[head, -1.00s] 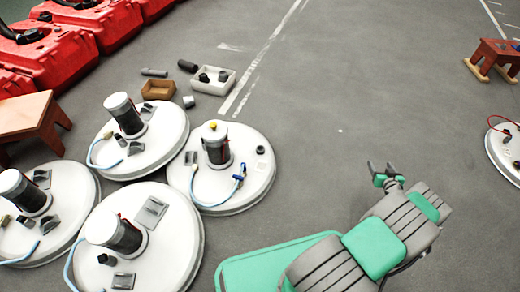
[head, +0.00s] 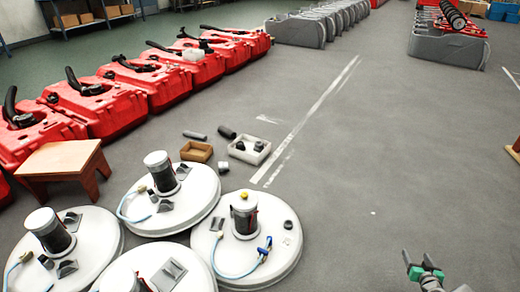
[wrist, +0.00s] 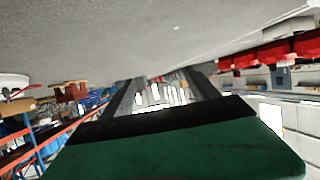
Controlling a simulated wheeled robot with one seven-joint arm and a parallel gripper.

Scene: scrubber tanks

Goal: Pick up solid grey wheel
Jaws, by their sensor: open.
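No wheel can be told for certain as the solid grey wheel. A small grey round piece (head: 223,167) lies on the floor just below the white tray, and a small dark round piece (head: 288,224) sits on the nearest white round tank lid (head: 280,250). My gripper (head: 418,262) is at the lower right of the head view, open and empty, well to the right of both pieces. In the wrist view its two dark fingers (wrist: 165,92) are spread with nothing between them.
A white tray (head: 263,153) with dark pieces, a brown box (head: 196,151) and dark cylinders (head: 227,132) are on the floor. A wooden stool (head: 62,165) and red tanks (head: 150,85) stand left. The floor at centre right is clear.

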